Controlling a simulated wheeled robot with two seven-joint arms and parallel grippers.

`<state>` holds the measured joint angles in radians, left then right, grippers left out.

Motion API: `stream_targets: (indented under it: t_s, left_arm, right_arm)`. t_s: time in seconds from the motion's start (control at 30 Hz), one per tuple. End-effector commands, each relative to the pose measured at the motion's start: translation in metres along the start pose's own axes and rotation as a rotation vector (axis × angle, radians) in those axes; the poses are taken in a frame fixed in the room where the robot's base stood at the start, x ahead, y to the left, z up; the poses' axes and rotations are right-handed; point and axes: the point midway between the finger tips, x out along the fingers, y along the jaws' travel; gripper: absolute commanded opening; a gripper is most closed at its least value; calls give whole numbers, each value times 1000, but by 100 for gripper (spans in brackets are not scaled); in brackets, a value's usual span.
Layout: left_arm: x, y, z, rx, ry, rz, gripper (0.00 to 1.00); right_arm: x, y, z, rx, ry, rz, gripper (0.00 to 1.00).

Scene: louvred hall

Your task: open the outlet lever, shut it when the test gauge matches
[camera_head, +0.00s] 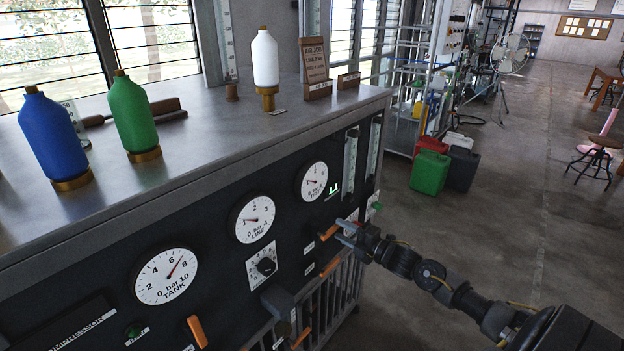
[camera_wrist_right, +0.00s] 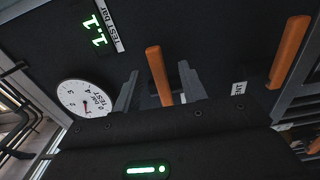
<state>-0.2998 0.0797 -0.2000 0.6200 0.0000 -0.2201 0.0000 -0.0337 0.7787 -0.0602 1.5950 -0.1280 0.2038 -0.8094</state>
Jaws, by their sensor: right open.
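My right gripper (camera_head: 348,234) is open at the orange lever (camera_head: 328,233) on the right of the dark panel. In the right wrist view this lever (camera_wrist_right: 159,76) stands between the open fingers (camera_wrist_right: 158,92), with gaps on both sides; I cannot tell whether they touch it. Its label is not readable, so I cannot tell if it is the outlet lever. The test gauge (camera_head: 312,181) also shows in the wrist view (camera_wrist_right: 85,99), its needle low on the scale. The green display (camera_wrist_right: 97,28) reads 1.1. The line gauge (camera_head: 252,219) points near 1. My left gripper is not in view.
More orange levers (camera_head: 330,267) sit below and left on the panel; one shows in the wrist view (camera_wrist_right: 290,52). The tank gauge (camera_head: 166,276) reads between 6 and 8. Bottles (camera_head: 134,112) stand on the bench top.

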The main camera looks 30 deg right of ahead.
Motion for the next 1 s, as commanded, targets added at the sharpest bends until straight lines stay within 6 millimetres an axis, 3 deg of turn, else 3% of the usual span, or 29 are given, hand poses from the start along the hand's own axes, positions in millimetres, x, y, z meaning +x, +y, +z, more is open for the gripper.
stream_targets:
  t_s: [0.4, 0.83, 1.0]
  left_arm:
    - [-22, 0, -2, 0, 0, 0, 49]
    - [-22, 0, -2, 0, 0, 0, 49]
    - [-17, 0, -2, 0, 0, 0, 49]
  right_arm:
    - [-49, 2, 0, 0, -1, -1, 42]
    - [-54, 0, 0, -1, -1, 0, 42]
    - [-69, -2, 0, -2, -1, -2, 42]
